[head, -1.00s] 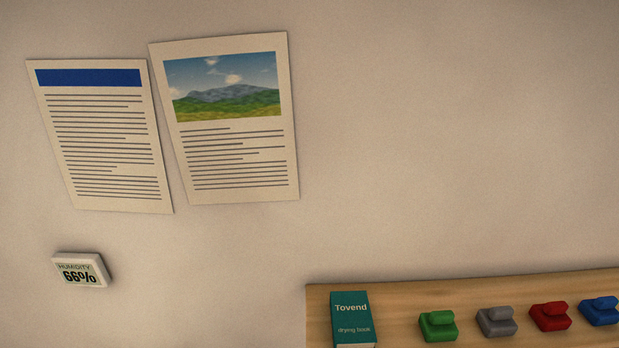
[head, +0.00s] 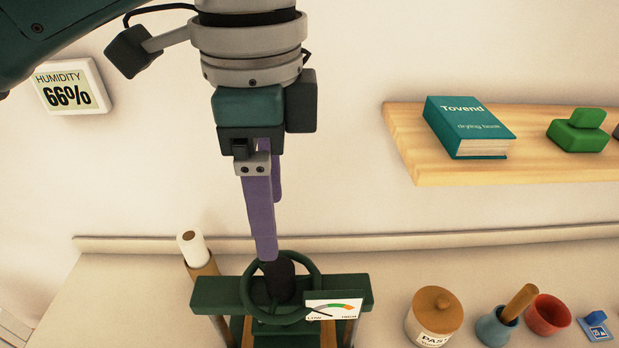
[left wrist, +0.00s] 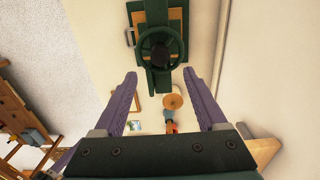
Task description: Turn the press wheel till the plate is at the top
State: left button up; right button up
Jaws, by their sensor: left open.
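The press (head: 210,294) has a dark green crossbeam with a green wheel (head: 246,292) around a black centre post (head: 280,280). A LOW–HIGH gauge card (head: 333,306) sits on its right front; its needle is too small to read surely. My left gripper (head: 266,258) points down over the wheel, its purple fingers overlapping the far rim in the head view. In the left wrist view the gripper (left wrist: 160,76) is open and empty, with the wheel (left wrist: 143,52) centred ahead, beyond the fingertips. The plate's height is hidden below the beam. My right gripper is not in view.
A paste jar (head: 433,318), a blue pot (head: 495,328) with a wooden handle and a red bowl (head: 547,314) stand right of the press. A white roll (head: 193,247) stands behind it at left. A wooden shelf (head: 405,135) holds a teal book (head: 468,125).

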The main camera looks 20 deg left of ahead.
aim_at(279, 266)
pick_arm(q)
notch_tip(279, 266, down, 10)
jog(key=shift+d+r+p, duration=0.1)
jog(key=shift+r+p, duration=0.15)
jog(key=shift+p, duration=0.05)
grip_shut()
dwell(0.6)
